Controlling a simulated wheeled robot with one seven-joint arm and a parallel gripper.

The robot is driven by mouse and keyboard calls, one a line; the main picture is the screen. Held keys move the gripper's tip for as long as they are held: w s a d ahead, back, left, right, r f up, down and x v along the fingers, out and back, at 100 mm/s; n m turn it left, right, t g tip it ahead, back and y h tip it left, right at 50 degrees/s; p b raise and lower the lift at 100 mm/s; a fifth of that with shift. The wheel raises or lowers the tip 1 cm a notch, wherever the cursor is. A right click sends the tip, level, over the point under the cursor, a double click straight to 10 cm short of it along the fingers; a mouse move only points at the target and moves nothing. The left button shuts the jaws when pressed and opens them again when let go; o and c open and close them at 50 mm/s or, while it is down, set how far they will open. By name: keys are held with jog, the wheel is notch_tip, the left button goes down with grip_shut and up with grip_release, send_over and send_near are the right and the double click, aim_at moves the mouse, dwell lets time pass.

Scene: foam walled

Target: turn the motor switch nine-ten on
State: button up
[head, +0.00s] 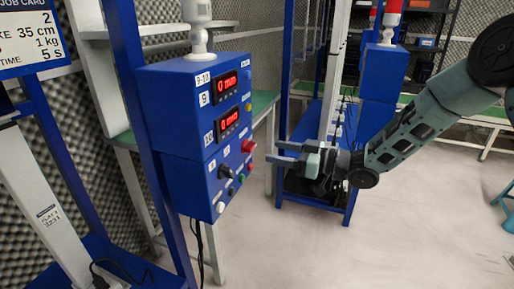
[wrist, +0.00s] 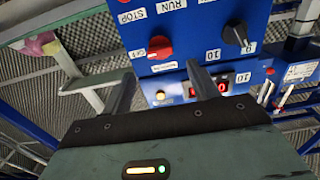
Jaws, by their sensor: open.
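The blue control box (head: 200,125) labelled 9-10 stands left of centre in the head view, with two red displays above a lower panel of knobs and buttons. In the wrist view this panel (wrist: 195,20) appears upside down, with a black rotary knob (wrist: 235,35) at upper right and a red button (wrist: 159,47) nearer the middle. I cannot read for certain which switch the knob is or its setting. My gripper (head: 273,152) is open and empty, right of the box with fingers pointing at it. Its two fingers (wrist: 160,72) also show in the wrist view, apart from the knob.
A red mushroom button (head: 248,146) sticks out of the box's right edge near my fingers. A blue post (head: 137,110) stands at the box's left. Another blue box (head: 380,75) on a blue stand is behind my gripper.

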aim_at(254, 147)
jog(key=x, duration=0.7)
jog(key=c, duration=1)
